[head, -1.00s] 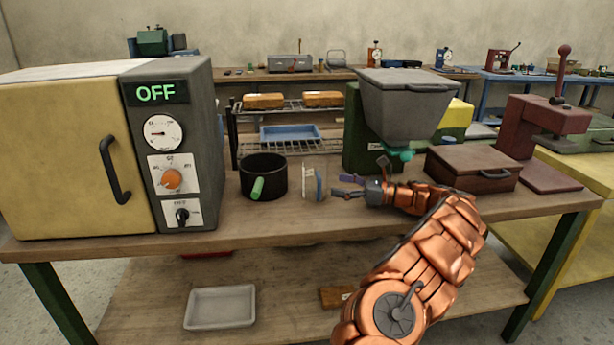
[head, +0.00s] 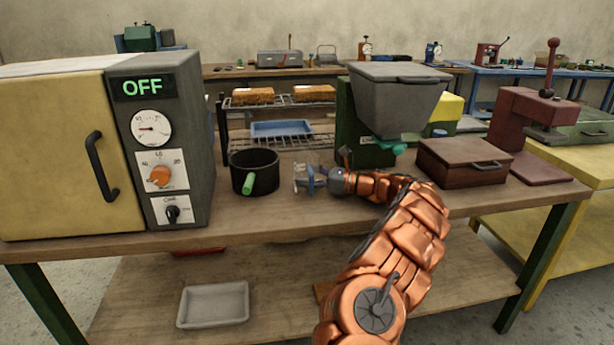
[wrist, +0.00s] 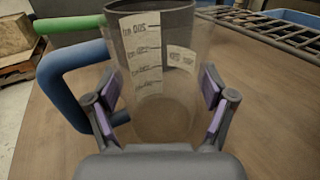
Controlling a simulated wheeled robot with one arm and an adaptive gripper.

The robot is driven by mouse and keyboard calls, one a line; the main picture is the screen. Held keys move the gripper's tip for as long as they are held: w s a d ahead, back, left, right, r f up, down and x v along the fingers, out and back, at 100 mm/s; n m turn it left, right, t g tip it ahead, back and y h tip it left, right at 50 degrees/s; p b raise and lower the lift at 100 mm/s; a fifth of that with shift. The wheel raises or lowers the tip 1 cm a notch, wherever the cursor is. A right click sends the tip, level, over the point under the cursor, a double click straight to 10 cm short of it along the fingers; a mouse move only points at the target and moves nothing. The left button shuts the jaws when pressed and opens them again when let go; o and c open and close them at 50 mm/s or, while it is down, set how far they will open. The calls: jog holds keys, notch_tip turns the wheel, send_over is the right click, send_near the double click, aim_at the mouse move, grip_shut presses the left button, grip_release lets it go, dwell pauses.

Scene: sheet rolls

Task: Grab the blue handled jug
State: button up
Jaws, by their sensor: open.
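The jug (wrist: 165,112) is clear with white paper labels and a blue handle (wrist: 62,90), which sticks out to the left in the wrist view. It stands upright on the wooden bench. In the head view the jug (head: 299,171) is small and partly covered by my gripper (head: 310,178). In the wrist view my gripper (wrist: 160,92) is open, with one purple-padded finger on each side of the jug's body. The left finger is between the body and the blue handle, or close to it. I cannot tell whether either finger touches.
A black pot (head: 262,167) with a green handle stands just left of the jug. A yellow-and-grey oven (head: 195,150) is farther left. A grey hopper machine (head: 400,100) and a brown box (head: 463,166) stand to the right. A wire rack (head: 300,140) is behind.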

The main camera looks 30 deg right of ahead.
jog(key=c, duration=0.9)
jog(key=shift+r, duration=0.15)
